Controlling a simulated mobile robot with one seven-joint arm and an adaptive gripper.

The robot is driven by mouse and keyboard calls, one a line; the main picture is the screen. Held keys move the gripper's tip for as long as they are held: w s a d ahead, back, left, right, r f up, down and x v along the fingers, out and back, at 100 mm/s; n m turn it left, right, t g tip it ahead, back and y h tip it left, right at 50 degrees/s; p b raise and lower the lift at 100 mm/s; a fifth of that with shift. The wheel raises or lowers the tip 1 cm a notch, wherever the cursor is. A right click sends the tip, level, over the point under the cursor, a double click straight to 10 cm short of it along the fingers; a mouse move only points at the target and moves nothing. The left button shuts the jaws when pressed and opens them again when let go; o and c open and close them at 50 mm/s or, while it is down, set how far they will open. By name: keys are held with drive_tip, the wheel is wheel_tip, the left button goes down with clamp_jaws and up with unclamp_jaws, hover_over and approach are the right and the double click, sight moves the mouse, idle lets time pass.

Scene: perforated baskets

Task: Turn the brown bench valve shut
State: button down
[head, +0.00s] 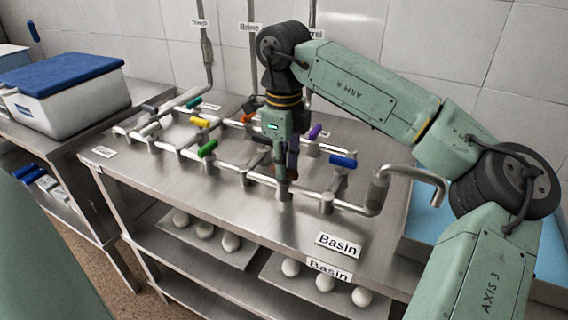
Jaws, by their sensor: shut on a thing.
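My gripper (286,172) points down at the front pipe run on the steel bench, between the green-handled valve and the blue-handled valve. It is shut on the brown bench valve's handle (293,174), of which only a small reddish-brown part shows at the fingertips. The fingers hide most of this handle, so I cannot tell its angle to the pipe.
Close by are valves with purple (315,131), blue (343,161), green (207,148), yellow (200,122) and orange (248,117) handles. A bent spout (415,172) rises at the right beside a blue basin (424,205). A white cooler (70,98) stands left.

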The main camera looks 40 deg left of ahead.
drive_tip(key=shift+m, duration=0.3)
drive_tip(key=m+b, duration=0.1)
drive_tip(key=m, duration=0.2)
drive_tip(key=shift+f+m, duration=0.1)
drive_tip(key=shift+m, duration=0.3)
drive_tip(key=m+b, duration=0.1)
drive_tip(key=m, duration=0.3)
drive_tip(key=shift+b, duration=0.35)
drive_tip(key=m+b, duration=0.1)
drive_tip(key=m, duration=0.8)
drive_tip(key=shift+m, duration=0.3)
drive_tip(key=c, duration=1.6)
unclamp_jaws()
